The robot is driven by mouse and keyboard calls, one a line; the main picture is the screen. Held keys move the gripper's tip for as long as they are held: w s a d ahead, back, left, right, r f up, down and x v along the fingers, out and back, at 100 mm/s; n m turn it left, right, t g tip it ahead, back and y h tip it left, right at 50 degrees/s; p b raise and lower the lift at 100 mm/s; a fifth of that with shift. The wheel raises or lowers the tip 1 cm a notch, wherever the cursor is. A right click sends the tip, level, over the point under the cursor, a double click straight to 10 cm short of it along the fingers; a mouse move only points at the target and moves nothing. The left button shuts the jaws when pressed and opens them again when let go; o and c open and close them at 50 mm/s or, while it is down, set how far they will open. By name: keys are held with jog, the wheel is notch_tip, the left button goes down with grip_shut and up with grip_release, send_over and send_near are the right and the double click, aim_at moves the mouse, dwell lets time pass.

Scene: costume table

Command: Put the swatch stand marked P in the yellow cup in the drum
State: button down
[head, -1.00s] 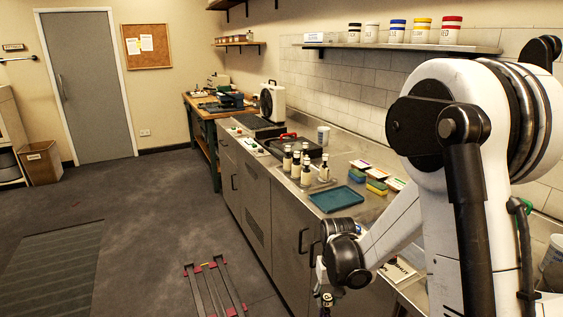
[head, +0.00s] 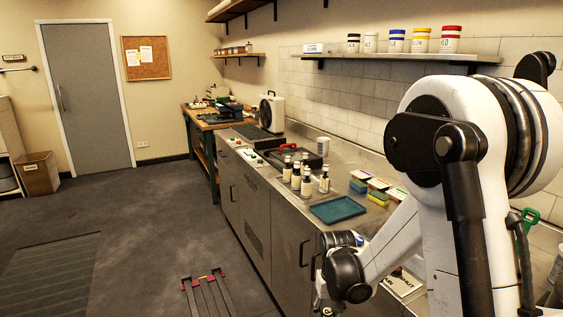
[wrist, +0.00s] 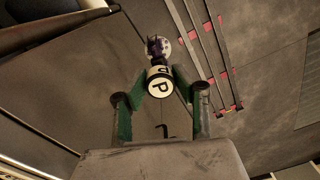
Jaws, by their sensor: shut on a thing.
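In the wrist view my gripper (wrist: 160,78) is shut on the swatch stand (wrist: 160,87), whose round cream face bears a black P. A dark, purplish part and a pale disc show beyond that face. The stand hangs over the dark floor, clear of the counter. In the head view my wrist is low in front of the counter, and the gripper is mostly cut off by the bottom edge. I cannot make out a yellow cup or the drum in these frames.
A shelf (head: 400,53) above carries jars with coloured bands, one yellow (head: 421,39). A red-ended rack (head: 207,292) lies on the floor. Open floor lies left.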

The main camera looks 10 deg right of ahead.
jog(key=shift+r+p, duration=1.35)
jog(key=shift+r, duration=1.75)
jog(key=shift+r+p, duration=1.45)
jog(key=shift+r, duration=1.45)
notch_tip(320, 180, up, 6)
jog(key=p, duration=0.3)
jog(key=shift+r+p, duration=1.5)
jog(key=shift+r, duration=1.5)
